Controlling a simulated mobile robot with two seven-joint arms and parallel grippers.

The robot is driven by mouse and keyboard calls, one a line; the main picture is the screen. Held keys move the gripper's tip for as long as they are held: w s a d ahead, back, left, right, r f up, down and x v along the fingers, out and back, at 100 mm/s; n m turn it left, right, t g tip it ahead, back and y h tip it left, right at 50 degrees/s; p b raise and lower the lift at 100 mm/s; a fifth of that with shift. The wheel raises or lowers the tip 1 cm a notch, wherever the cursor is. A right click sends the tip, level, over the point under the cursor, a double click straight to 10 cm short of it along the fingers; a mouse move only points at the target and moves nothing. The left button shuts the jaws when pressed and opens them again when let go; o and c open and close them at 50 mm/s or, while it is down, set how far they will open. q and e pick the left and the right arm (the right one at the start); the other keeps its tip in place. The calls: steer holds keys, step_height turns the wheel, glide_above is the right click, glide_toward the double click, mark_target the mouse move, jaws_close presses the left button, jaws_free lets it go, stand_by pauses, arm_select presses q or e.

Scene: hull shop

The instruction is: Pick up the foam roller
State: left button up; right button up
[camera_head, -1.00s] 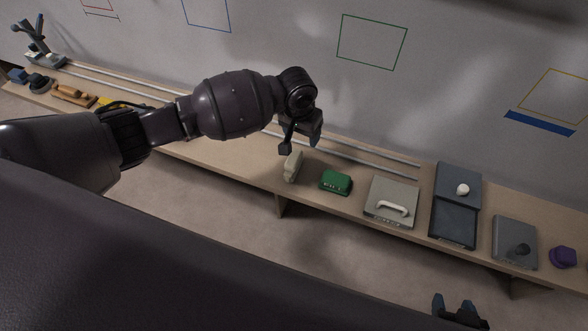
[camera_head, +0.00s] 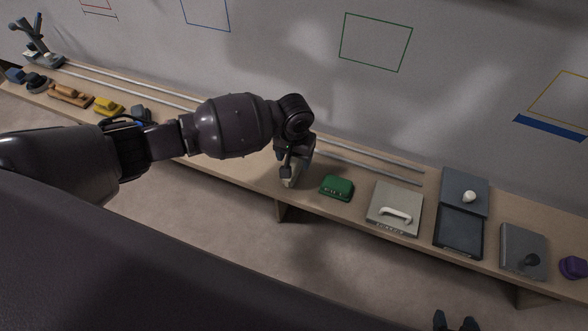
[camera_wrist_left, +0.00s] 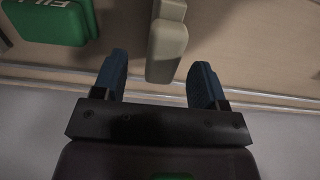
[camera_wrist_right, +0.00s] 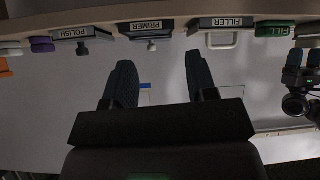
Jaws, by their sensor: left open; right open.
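No thing is plain to me as a foam roller. A pale beige, rounded, two-part block (camera_wrist_left: 167,50) stands on the bench; in the head view its lower part (camera_head: 291,182) shows under my left gripper (camera_head: 293,168). In the left wrist view the open left gripper (camera_wrist_left: 161,63) has its blue fingertips on either side of the block's near end, with a gap at each side. A white rounded piece (camera_head: 468,196) sits on the dark PRIMER station. My right gripper (camera_wrist_right: 160,62) is open and empty, low in front of the bench; its tips (camera_head: 455,320) show in the head view.
The long wooden bench (camera_head: 232,172) carries a green FILL block (camera_head: 337,187) just right of the beige block, a FILLER box (camera_head: 393,208) with white handle, a POLISH box (camera_head: 522,250) and a purple piece (camera_head: 573,267). Grey rails (camera_head: 365,166) run along its back. Floor in front is clear.

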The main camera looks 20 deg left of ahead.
mark_target(293, 161)
arm_select(q)
step_height(293, 161, down, 3)
steer(key=shift+s+a+f+b, duration=0.15)
steer(key=shift+b, duration=0.25)
steer(key=shift+f, duration=0.35)
steer(key=shift+r, duration=0.15)
steer(key=shift+c, duration=0.2)
steer(key=c, duration=1)
